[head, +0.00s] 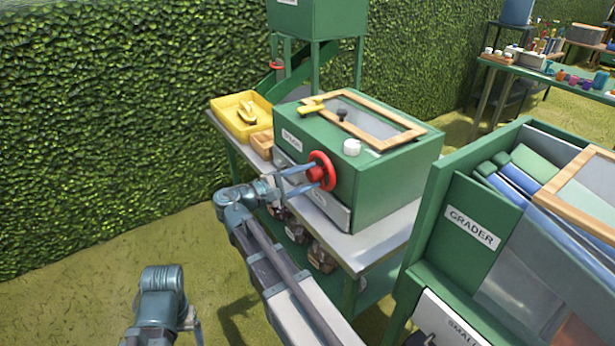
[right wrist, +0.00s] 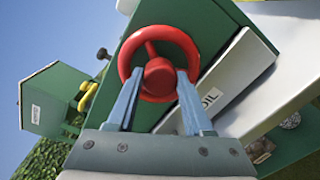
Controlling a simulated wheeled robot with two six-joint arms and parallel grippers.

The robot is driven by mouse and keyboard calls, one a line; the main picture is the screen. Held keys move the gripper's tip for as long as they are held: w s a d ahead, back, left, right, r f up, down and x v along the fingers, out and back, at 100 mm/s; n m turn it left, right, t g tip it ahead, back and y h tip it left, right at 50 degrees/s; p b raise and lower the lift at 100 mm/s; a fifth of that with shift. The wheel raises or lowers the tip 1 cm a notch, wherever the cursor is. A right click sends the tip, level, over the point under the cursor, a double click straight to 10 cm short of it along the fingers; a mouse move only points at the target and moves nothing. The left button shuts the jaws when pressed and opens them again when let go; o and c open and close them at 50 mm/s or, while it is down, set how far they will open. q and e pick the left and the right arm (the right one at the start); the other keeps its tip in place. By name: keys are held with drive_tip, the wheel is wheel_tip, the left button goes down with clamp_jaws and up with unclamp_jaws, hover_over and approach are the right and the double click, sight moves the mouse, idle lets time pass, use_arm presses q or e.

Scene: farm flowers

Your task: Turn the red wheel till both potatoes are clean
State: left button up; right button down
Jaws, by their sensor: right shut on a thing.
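The red wheel (head: 322,170) is on the front of a green box machine (head: 385,180) on a grey-topped stand. My right gripper (head: 315,174) is at the wheel, its fingers shut on the red hub (right wrist: 159,76). In the right wrist view the fingers lie on either side of the hub, inside the rim. The machine's top has a wood-framed window (head: 378,112), but I cannot make out potatoes through it. Part of my left arm shows at the lower left; its gripper fingers do not show.
A yellow tray (head: 226,122) and a small wooden box (head: 262,143) stand left of the machine. A white knob (head: 352,147) is on its top. A pale drawer (head: 318,200) is below the wheel. The green grader (head: 450,240) stands close on the right. Open grass lies at the lower left.

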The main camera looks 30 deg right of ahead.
drive_tip(key=m, duration=0.4)
drive_tip(key=shift+f, duration=0.1)
drive_tip(key=m, duration=0.4)
drive_tip(key=shift+s, duration=0.1)
drive_tip(key=m, duration=0.4)
drive_tip(key=shift+f+t, duration=0.1)
drive_tip(key=shift+t, duration=0.2)
drive_tip(key=shift+m+b, duration=0.3)
drive_tip(key=shift+m, duration=1.6)
drive_tip(key=shift+c, duration=1.5)
unclamp_jaws()
drive_tip(key=shift+a, duration=0.1)
